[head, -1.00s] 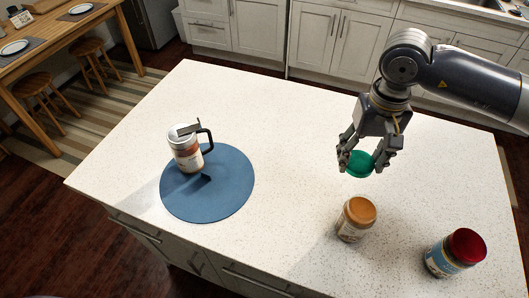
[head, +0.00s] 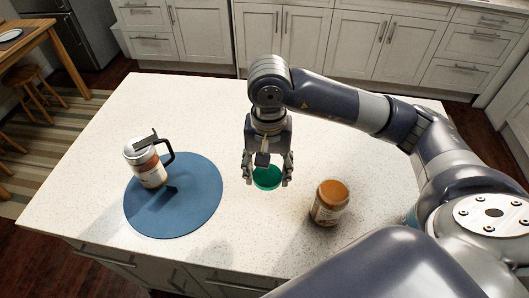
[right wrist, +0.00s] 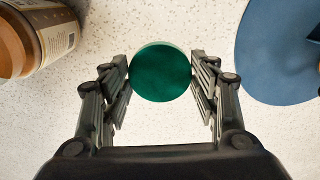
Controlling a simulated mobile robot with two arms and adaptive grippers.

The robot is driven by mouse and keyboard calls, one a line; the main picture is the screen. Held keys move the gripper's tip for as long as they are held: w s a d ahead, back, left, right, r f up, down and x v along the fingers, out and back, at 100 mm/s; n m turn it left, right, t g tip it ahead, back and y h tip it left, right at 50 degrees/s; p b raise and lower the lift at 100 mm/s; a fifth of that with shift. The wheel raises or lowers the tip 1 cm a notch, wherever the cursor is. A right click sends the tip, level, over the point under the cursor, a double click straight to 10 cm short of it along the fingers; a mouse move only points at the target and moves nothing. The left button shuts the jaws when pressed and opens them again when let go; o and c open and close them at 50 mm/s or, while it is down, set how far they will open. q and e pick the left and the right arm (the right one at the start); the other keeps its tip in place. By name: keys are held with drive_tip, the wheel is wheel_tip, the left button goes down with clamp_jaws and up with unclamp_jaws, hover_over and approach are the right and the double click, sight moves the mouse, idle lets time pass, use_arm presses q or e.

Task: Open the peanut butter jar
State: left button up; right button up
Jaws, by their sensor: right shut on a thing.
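The peanut butter jar (head: 328,206) stands upright on the counter, with a brown top and no green lid on it. It also shows at the left edge of the right wrist view (right wrist: 38,40). My right gripper (head: 267,179) is shut on a round green lid (head: 267,178), left of the jar and apart from it. In the right wrist view the green lid (right wrist: 160,72) sits between the two fingers. My left gripper is not in view.
A blue round mat (head: 200,210) lies to the left on the white counter (head: 235,235). A mug-like container with a black handle (head: 150,170) stands on it. Bare counter lies between mat and jar. My right arm covers the counter's right side.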

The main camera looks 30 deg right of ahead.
drive_tip(key=shift+s+d+f+m, duration=0.25)
drive_tip(key=shift+m, duration=0.15)
drive_tip(key=shift+w+d, duration=0.2)
drive_tip(key=shift+w, duration=0.1)
drive_tip(key=w+d+p, duration=0.1)
drive_tip(key=w+d, duration=0.1)
drive_tip(key=w, duration=0.2)
drive_tip(key=w+d+f+p, duration=0.1)
drive_tip(key=w+d+p, duration=0.1)
drive_tip(key=w, duration=0.3)
drive_tip(key=w+d+p, duration=0.2)
drive_tip(key=w, duration=0.2)
drive_tip(key=shift+w+d+f, duration=0.2)
drive_tip(key=shift+w+d, duration=0.05)
drive_tip(key=shift+w, duration=0.15)
wheel_tip(320, 180, down, 3)
drive_tip(key=shift+f+p, duration=0.1)
drive_tip(key=shift+p, duration=1.05)
drive_tip(key=shift+f, duration=0.2)
drive_tip(key=shift+f, duration=0.1)
